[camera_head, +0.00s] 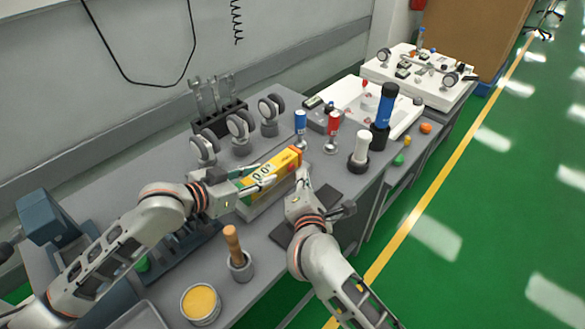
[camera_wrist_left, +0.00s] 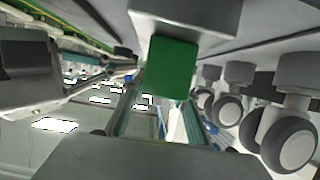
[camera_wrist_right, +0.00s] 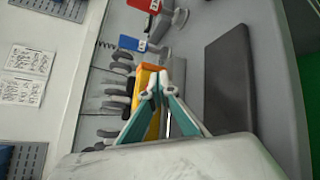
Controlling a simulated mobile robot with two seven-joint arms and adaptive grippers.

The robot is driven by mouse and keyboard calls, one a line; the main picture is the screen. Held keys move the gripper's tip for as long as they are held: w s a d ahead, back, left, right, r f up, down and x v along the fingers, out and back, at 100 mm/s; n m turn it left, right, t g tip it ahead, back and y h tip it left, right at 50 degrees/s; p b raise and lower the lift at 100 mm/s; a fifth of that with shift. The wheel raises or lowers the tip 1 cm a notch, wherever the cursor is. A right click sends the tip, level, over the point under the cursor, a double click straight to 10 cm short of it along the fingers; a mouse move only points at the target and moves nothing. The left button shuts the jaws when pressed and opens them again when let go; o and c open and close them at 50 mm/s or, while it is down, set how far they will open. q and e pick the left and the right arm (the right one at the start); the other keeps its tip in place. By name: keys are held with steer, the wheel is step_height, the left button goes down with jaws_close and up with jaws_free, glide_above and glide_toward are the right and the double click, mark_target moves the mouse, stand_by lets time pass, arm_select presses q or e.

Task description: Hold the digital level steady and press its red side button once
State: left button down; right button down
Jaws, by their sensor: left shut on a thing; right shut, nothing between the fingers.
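The digital level (camera_head: 283,163) is a yellow-orange bar with a numeric display and a green end, which shows in the left wrist view (camera_wrist_left: 173,67). It lies along a light grey block (camera_head: 262,207); I cannot tell if it touches it. My left gripper (camera_head: 257,181) is shut on the level near its green end. My right gripper (camera_head: 302,172) is shut and empty, its fingertips close to the level's orange far end. In the right wrist view the closed fingertips (camera_wrist_right: 160,88) overlap the level (camera_wrist_right: 147,78); contact is unclear. I cannot make out the red side button.
Several casters (camera_head: 241,127) stand behind the level. A dark flat pad (camera_head: 328,192) lies to the right. A wooden-handled tool (camera_head: 233,243) and a yellow-filled tin (camera_head: 200,302) stand in front.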

steer(key=shift+s+d, duration=1.7)
arm_select(q)
steer(key=c, duration=1.5)
jaws_free()
